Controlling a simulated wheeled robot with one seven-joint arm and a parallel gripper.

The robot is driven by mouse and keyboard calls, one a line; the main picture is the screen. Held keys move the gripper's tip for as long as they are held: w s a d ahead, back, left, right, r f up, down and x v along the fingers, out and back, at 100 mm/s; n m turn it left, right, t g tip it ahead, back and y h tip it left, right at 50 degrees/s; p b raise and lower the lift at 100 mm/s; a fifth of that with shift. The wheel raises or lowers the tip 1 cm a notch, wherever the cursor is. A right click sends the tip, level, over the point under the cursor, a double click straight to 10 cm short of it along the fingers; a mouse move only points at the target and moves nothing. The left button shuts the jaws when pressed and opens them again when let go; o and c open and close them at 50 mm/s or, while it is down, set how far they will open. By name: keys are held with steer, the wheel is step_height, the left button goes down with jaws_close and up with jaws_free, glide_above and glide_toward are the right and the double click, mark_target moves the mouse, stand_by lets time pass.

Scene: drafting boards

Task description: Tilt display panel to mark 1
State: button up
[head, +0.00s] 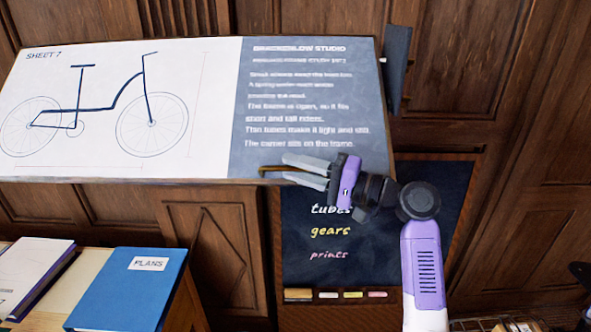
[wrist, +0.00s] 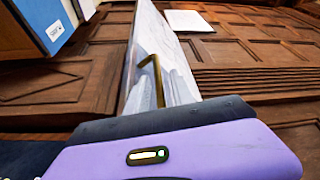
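The display panel (head: 205,70) is a wide board with a bicycle drawing labelled "SHEET 7" on its left and white text on grey at right. In the wrist view the panel (wrist: 130,65) shows nearly edge-on. A brass handle (head: 268,169) sits at its lower edge; it also shows in the wrist view (wrist: 158,80). My gripper (head: 284,167) is at this handle, its two grey fingers apart, one above and one below it in the head view. I cannot tell whether they touch it. I cannot make out mark 1.
A dark plate (head: 396,65) stands at the panel's right end. A chalkboard (head: 300,255) with coloured words and chalk hangs below the panel. A blue "PLANS" binder (head: 130,290) and papers (head: 30,270) lie on a table at lower left. Wood panelling is behind.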

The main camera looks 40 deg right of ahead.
steer(key=shift+f, duration=0.1)
steer(key=shift+s+d, duration=0.15)
steer(key=shift+s, duration=0.15)
steer(key=b+v, duration=0.2)
steer(key=v, duration=0.5)
stand_by(0.6)
